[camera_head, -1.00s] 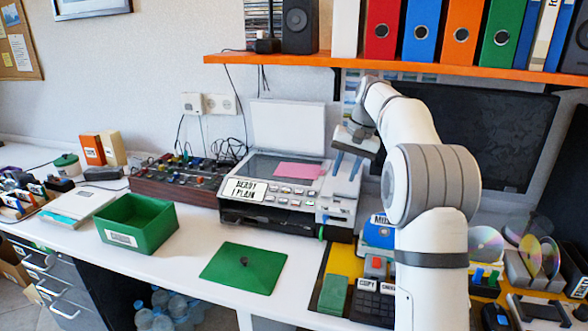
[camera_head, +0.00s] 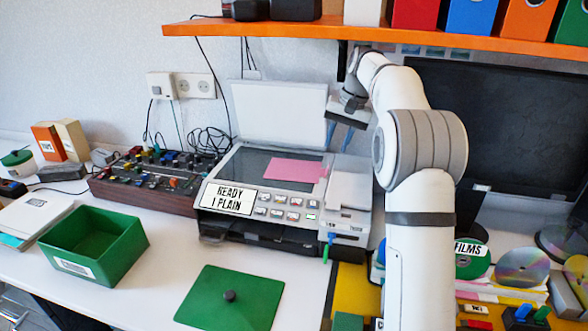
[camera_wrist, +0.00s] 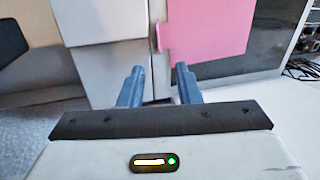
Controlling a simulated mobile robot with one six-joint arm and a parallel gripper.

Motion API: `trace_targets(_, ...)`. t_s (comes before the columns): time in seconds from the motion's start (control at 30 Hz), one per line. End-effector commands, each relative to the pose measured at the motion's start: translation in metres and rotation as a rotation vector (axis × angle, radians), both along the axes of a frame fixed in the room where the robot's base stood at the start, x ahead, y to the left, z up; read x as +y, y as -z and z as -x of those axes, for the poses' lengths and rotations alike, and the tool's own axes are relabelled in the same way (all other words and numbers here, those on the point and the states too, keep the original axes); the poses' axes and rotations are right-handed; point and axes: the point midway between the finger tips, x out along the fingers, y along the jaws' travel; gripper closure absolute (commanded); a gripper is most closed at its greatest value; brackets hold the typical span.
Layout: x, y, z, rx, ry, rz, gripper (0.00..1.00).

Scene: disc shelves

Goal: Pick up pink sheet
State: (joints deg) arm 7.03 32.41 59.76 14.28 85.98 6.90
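The pink sheet (camera_head: 294,170) lies flat on the dark glass of the open printer-scanner (camera_head: 248,172), with its right end by the light grey panel. It also shows in the wrist view (camera_wrist: 208,28), ahead of and slightly right of my fingers, with a small pink tab at its near left edge. My gripper (camera_head: 341,137) is above the right part of the scanner, right of the sheet and apart from it. In the wrist view my gripper (camera_wrist: 160,72) has its two blue fingers spread, with nothing between them.
The scanner's white lid (camera_head: 278,112) stands raised behind the glass. An orange shelf (camera_head: 300,30) with binders runs above. A green box (camera_head: 95,245) and a green lid (camera_head: 230,298) lie in front. A control board (camera_head: 155,180) stands left of the scanner.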

Motion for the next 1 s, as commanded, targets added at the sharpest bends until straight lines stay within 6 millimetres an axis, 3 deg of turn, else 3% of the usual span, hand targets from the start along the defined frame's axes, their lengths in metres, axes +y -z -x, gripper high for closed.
trace_targets(0.43, 0.017, 0.056, 0.001, 0.001, -0.011, 0.0, 0.7)
trace_targets(0.7, 0.019, 0.061, 0.0, 0.0, -0.011, 0.0, 0.7)
trace_targets(1.0, 0.019, 0.061, 0.0, 0.0, -0.011, 0.0, 0.92)
